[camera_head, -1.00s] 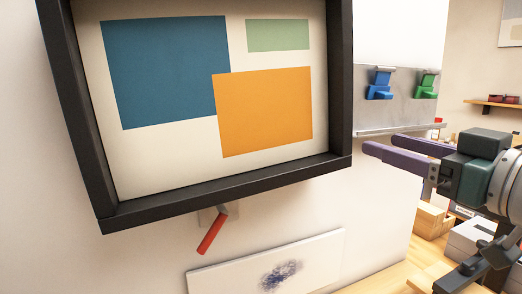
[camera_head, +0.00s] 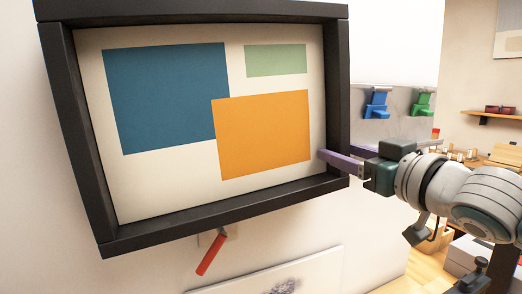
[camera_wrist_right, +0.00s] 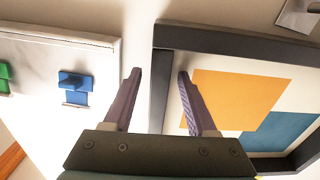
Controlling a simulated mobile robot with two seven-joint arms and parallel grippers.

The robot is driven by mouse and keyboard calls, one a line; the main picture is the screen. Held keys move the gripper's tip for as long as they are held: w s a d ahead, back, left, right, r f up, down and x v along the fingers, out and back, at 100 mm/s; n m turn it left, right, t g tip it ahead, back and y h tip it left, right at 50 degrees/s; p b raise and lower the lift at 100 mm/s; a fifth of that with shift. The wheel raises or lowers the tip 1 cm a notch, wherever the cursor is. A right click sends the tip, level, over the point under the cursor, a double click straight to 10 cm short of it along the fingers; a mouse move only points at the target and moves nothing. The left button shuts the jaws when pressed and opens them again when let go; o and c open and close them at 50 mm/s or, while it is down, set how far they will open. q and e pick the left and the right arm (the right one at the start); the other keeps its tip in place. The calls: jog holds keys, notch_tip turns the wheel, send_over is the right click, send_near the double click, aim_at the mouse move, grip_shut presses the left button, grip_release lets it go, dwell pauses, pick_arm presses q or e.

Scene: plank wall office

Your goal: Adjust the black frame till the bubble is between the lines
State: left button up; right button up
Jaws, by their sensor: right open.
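The black frame (camera_head: 200,225) hangs on the pale wall around a picture of blue, orange and green blocks. Its lower bar slants up to the right in the head view. My right gripper (camera_head: 336,158) is open at the frame's lower right side. One purple finger is in front of the side bar, the other mostly hidden behind it. In the right wrist view, the frame's side bar (camera_wrist_right: 161,92) lies between the open fingers (camera_wrist_right: 159,74). I see no bubble or level lines in either view. My left gripper is not in view.
A red-handled thing (camera_head: 211,254) hangs on the wall below the frame, above a white canvas (camera_head: 305,272). A grey panel with blue (camera_head: 376,103) and green (camera_head: 422,103) holders is to the right. A wooden surface with boxes lies at lower right.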

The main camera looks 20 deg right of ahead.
jog(key=shift+c, duration=0.3)
grip_shut()
dwell(1.0)
